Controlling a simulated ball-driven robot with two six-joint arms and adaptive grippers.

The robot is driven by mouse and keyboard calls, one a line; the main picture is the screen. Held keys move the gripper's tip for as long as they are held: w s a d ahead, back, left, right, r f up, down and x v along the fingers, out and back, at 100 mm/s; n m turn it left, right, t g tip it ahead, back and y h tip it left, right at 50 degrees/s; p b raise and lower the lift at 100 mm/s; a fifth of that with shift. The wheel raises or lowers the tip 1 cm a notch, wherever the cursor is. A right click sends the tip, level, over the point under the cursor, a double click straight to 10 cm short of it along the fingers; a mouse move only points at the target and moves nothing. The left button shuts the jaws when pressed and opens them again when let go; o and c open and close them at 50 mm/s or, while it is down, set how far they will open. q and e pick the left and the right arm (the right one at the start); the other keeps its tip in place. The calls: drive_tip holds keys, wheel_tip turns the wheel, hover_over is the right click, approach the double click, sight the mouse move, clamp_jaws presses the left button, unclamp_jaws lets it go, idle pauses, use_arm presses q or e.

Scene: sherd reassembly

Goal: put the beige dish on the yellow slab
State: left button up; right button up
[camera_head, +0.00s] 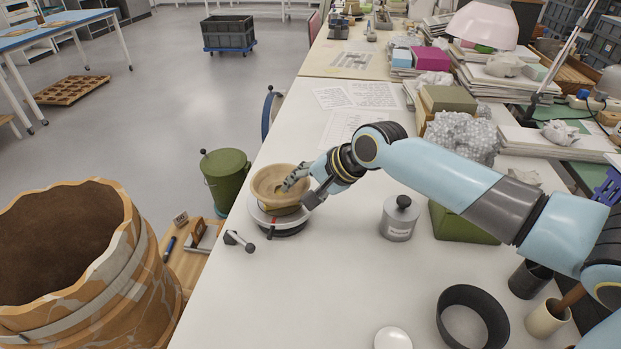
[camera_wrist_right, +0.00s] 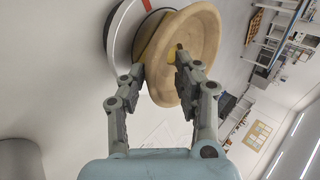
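The beige dish (camera_head: 268,186) is a round, shallow bowl on a low round stand at the left edge of the white table. It fills the upper middle of the right wrist view (camera_wrist_right: 205,45). A yellowish-tan block (camera_wrist_right: 151,40) shows between the dish and the stand; I cannot tell for certain that it is the yellow slab. My right gripper (camera_head: 303,187) is at the dish's right rim, one finger over the inside and one outside. Its fingers (camera_wrist_right: 160,68) are spread with a gap around the rim. My left gripper is out of view.
The round stand (camera_head: 279,227) has a pale top and dark base. A grey lidded canister (camera_head: 398,222), a green block (camera_head: 462,226) and a black ring (camera_head: 472,298) stand to the right. A large broken pot (camera_head: 70,270) is left of the table.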

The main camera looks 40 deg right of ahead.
drive_tip(key=p+v, duration=0.2)
drive_tip(key=v, duration=1)
drive_tip(key=shift+a+f, duration=0.1)
